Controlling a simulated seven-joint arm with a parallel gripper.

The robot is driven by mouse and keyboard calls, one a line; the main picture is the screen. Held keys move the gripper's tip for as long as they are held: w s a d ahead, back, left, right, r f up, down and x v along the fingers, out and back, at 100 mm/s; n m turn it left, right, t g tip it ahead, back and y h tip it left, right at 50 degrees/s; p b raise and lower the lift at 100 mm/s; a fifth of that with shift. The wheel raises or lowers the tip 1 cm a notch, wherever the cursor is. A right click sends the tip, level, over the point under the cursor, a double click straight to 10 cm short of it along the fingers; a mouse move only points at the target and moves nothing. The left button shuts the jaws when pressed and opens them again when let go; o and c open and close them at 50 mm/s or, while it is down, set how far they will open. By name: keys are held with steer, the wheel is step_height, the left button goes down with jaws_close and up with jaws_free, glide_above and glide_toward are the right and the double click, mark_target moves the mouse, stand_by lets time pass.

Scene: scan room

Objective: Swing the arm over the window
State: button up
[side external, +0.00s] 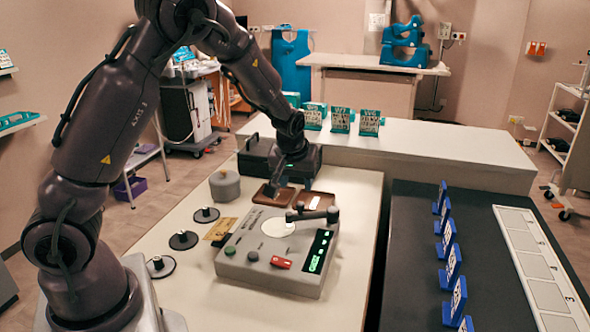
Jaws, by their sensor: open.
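A grey instrument box (268,263) sits on the near table. A pale round window (277,228) is set in its top. A dark swing arm (310,214) runs left from a pivot at the box's back right; its round free end is by the window's far right edge. I cannot tell whether that end overlaps the window. My gripper (279,192) is open and points down behind the box, above or near a brown tray (268,200). It appears empty and apart from the swing arm. Its fingertips are small and dark here.
The box front carries a red switch (281,262), buttons and a lit green display (319,250). Dark discs (184,240), a grey cylinder (224,186) and a second brown tray (315,201) surround it. Blue stands (453,270) line the dark table at right.

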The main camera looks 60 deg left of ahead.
steer(key=v, duration=0.3)
steer(key=shift+s+d+r, duration=0.1)
steer(key=shift+r, duration=0.25)
steer(key=s+d+r+m+t+h, duration=0.1)
steer(key=s+d+r+m, duration=0.3)
steer(key=s, duration=0.6)
steer(key=s+d+r+m+t+h, duration=0.1)
steer(key=s+d+r+m+h, duration=0.1)
steer(key=s+d+r+m, duration=0.3)
steer(key=s+d+r, duration=0.4)
steer(key=s+d, duration=0.1)
steer(key=shift+s+d+r+m+t, duration=0.3)
steer(key=shift+s+d, duration=0.05)
steer(key=shift+s, duration=0.05)
